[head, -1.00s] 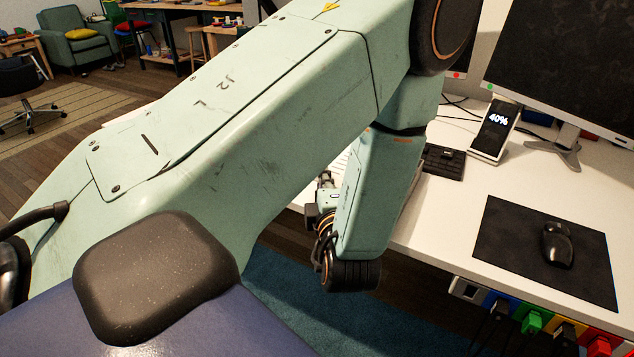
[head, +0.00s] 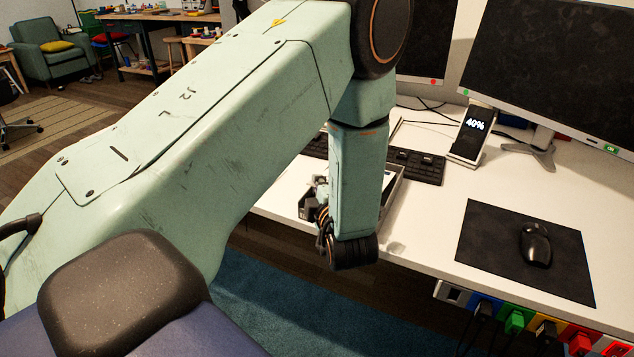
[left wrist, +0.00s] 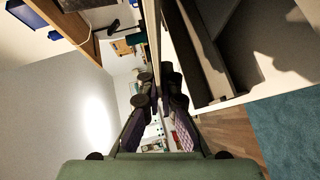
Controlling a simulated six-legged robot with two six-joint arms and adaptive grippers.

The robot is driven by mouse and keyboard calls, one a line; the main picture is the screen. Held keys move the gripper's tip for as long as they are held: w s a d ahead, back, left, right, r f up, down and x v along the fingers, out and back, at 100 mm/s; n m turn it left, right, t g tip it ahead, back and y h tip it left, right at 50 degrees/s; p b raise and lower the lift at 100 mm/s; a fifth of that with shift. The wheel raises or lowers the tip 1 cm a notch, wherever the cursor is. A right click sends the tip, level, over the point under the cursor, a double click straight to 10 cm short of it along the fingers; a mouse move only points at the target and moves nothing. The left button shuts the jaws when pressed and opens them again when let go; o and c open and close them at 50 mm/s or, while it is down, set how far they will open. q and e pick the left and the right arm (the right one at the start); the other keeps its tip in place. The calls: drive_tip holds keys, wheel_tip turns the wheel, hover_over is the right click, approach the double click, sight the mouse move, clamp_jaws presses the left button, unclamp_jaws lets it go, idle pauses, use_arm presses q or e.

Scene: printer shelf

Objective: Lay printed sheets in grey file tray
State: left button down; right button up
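My left gripper (left wrist: 158,88) points away from the wrist camera. Its two dark, purple-sided fingers stand a little apart, with background showing between them. I make out no sheet in the gap. In the head view my own arm link hides most of this gripper. A grey tray (head: 393,187) stands near the desk's front edge, partly behind the arm. In the left wrist view a dark, grey-walled open tray shape (left wrist: 205,45) lies just right of the fingers. I cannot make out printed sheets in it. My right gripper is in neither view.
The white desk (head: 425,215) holds a black keyboard (head: 418,167), a stand showing 40% (head: 471,135), a mouse (head: 535,244) on a black mat (head: 490,240), and monitors (head: 560,60). Coloured sockets (head: 515,320) line the front edge. A blue rug (head: 270,300) lies below.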

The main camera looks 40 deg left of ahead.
use_arm(q)
drive_tip(key=shift+f, duration=0.1)
drive_tip(key=c, duration=1.4)
unclamp_jaws()
drive_tip(key=shift+c, duration=0.2)
drive_tip(key=shift+p+v, duration=0.7)
drive_tip(key=shift+v, duration=1.1)
drive_tip(key=shift+p+v, duration=1.25)
drive_tip(key=shift+v, duration=1)
drive_tip(key=shift+d, duration=0.1)
